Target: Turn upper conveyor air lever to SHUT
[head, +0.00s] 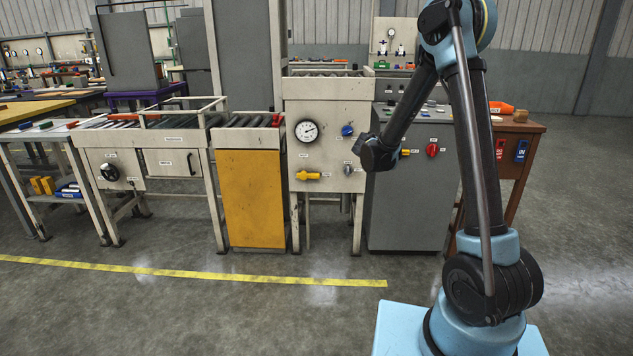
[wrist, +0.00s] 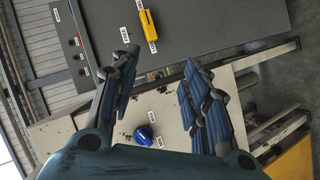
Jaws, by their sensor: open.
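Two yellow levers are in view, and their labels are too small to read, so I cannot tell which is the upper conveyor air lever. One yellow lever (head: 307,176) lies horizontal on the beige panel, below the round gauge. Another yellow lever (head: 405,152) is on the grey cabinet beside my arm; a yellow lever on a grey panel also shows in the wrist view (wrist: 148,25), with labels by it. My gripper (wrist: 160,62) is open and empty, fingers spread, apart from both levers. In the head view its fingers are hard to make out.
A blue knob (head: 347,130) is on the beige panel (head: 330,101), also between my fingers in the wrist view (wrist: 144,133). A red knob (head: 432,150) is on the grey cabinet (head: 410,205). A gauge (head: 307,130) is left of the blue knob. The floor in front is clear.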

